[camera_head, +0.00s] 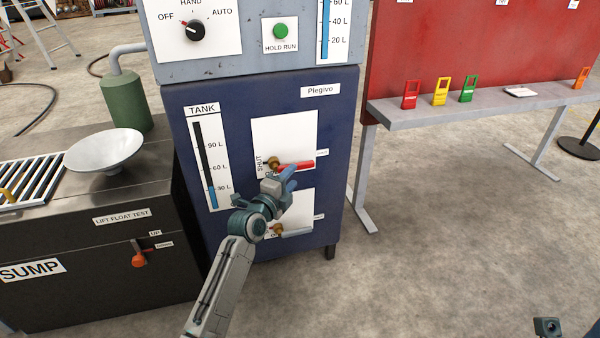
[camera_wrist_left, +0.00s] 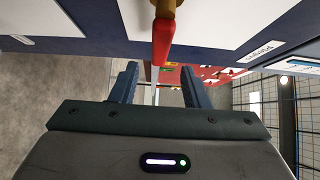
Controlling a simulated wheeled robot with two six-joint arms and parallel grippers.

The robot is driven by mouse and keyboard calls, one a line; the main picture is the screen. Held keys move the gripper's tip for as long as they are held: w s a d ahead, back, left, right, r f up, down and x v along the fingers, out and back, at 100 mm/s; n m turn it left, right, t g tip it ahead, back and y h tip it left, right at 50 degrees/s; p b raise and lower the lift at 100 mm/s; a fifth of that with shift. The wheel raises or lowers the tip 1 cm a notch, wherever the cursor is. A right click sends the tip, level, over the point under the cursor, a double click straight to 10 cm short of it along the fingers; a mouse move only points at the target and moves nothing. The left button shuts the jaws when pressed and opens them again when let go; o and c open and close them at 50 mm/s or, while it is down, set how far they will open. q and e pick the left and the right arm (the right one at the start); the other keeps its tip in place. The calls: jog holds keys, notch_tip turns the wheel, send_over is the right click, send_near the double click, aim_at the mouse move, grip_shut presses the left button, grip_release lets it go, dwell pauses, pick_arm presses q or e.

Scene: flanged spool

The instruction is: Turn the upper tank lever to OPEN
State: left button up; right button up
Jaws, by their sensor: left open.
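The upper tank lever has a red handle (camera_head: 300,165) on a brass hub (camera_head: 273,162), on a white plate of the blue tank cabinet. The handle lies about level, pointing right. SHUT is printed left of the hub; the lettering below the hub is partly hidden by my arm. My left gripper (camera_head: 288,178) is just below and in front of the handle. In the left wrist view, the red handle (camera_wrist_left: 163,42) points toward the gap between the open fingers (camera_wrist_left: 158,85). Its end is just beyond the fingertips, with nothing gripped.
A lower lever with a grey handle (camera_head: 298,232) sits below, partly behind my left arm. The sump bench (camera_head: 100,245) with its orange lever (camera_head: 139,258) stands left. A grey shelf (camera_head: 430,113) with coloured tags is at right.

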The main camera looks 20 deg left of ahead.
aim_at(300, 168)
pick_arm(q)
jog(key=w, duration=0.2)
jog(key=w+d, duration=0.1)
jog(key=w, duration=0.1)
jog(key=shift+w+b, duration=0.3)
jog(key=shift+w, duration=0.1)
grip_shut()
